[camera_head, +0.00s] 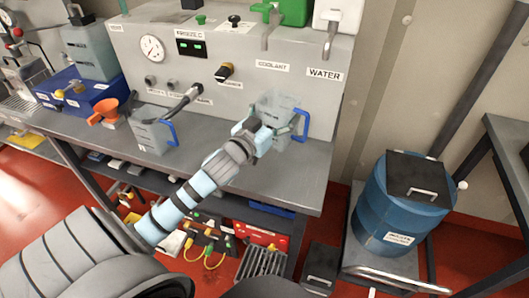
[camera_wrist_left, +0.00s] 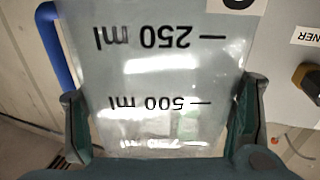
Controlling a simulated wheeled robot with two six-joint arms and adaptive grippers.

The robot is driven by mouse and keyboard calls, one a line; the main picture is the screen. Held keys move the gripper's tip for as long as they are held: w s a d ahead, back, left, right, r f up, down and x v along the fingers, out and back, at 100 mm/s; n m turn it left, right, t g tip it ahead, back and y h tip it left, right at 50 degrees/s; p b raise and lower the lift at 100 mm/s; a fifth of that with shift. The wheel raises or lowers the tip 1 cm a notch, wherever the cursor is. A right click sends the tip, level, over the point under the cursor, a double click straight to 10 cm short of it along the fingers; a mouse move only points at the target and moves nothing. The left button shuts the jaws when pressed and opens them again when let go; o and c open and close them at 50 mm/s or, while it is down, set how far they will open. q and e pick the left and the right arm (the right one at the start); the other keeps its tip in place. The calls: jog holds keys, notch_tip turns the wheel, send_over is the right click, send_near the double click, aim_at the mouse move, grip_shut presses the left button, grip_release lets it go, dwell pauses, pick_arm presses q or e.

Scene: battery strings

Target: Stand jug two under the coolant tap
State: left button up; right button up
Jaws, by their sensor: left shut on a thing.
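My left gripper (camera_head: 262,135) is shut on a clear, grey-tinted jug (camera_head: 277,105) with a blue handle on its right. In the left wrist view the fingers (camera_wrist_left: 160,115) grip both sides of this jug (camera_wrist_left: 150,75); its volume marks read upside down and its number label is cut off. The jug is in front of the panel, below the coolant tap (camera_head: 269,32) and the COOLANT label. I cannot tell whether its base touches the bench. A second blue-handled jug (camera_head: 150,138) stands on the bench to the left. My right gripper is not in view.
The water tap (camera_head: 331,40) is right of the coolant tap. A black hose nozzle (camera_head: 184,101) juts from the panel near the second jug. An orange funnel (camera_head: 104,113) and a blue box (camera_head: 85,97) are farther left. The bench (camera_head: 290,185) is clear at front right.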

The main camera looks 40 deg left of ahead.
pick_arm(q)
jog(key=w+a+n+y, duration=0.1)
jog(key=a, duration=0.1)
jog(key=w+a+n+y+b, duration=0.1)
jog(key=a+y, duration=0.1)
jog(key=w+a+y+b, duration=0.1)
jog(key=w+a, duration=0.1)
jog(key=a, duration=0.1)
jog(key=shift+a+n+g, duration=0.1)
jog(key=shift+n+g, duration=0.3)
jog(key=shift+y, duration=0.3)
notch_tip(320, 180, down, 9)
jog(key=b, duration=0.3)
jog(key=shift+a+f, duration=0.1)
jog(key=shift+f, duration=0.1)
jog(key=shift+s+r, duration=0.1)
jog(key=shift+r, duration=0.05)
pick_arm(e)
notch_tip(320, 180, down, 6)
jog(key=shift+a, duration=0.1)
pick_arm(q)
jog(key=o, duration=1.2)
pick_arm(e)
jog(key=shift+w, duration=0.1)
